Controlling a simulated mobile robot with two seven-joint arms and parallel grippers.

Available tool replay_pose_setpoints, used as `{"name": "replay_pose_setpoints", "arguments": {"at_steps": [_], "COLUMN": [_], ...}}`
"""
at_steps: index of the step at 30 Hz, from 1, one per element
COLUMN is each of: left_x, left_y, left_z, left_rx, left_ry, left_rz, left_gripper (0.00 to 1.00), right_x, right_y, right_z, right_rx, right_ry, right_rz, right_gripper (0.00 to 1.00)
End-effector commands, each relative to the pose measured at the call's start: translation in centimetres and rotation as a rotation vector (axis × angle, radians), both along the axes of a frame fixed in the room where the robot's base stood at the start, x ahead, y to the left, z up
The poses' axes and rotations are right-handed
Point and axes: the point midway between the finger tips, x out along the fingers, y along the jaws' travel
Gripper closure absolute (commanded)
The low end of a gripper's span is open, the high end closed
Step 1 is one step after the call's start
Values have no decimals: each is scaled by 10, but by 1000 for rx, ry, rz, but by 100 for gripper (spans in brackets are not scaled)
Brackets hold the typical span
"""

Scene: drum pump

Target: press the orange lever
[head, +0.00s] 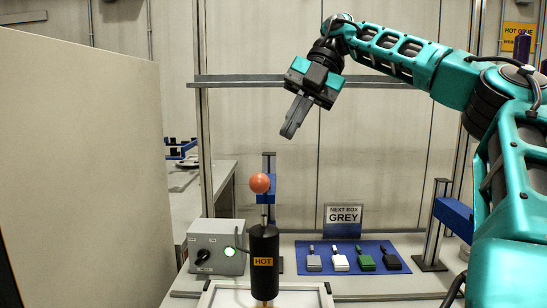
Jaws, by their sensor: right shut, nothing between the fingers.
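The orange lever shows as an orange ball knob (260,184) on a short metal stem. It stands upright above a black cylinder (265,256) with an orange HOT label, near the front middle of the bench. My right gripper (291,129) points down and to the left. It is shut and empty, above and a little to the right of the orange knob, apart from it. My left gripper is not in view.
A grey control box (216,247) with a black knob and lit green button stands left of the cylinder. A blue mat (350,269) with several small coloured pieces lies to the right, before a NEXT BOX GREY sign (343,221). A beige panel (85,170) blocks the left.

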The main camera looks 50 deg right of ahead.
Motion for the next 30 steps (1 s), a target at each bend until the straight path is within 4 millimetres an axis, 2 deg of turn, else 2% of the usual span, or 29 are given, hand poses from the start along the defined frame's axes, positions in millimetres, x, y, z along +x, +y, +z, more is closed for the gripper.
{"name": "replay_pose_setpoints", "arguments": {"at_steps": [6, 12, 30], "left_x": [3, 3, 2], "left_y": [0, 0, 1], "left_z": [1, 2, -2], "left_rx": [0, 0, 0], "left_ry": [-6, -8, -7], "left_rz": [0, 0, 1], "left_gripper": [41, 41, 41], "right_x": [6, 10, 11], "right_y": [21, 33, 38], "right_z": [-31, -51, -60], "right_rx": [3, 1, -7], "right_ry": [0, 0, -6], "right_rz": [4, 3, 1], "right_gripper": [100, 100, 100]}}
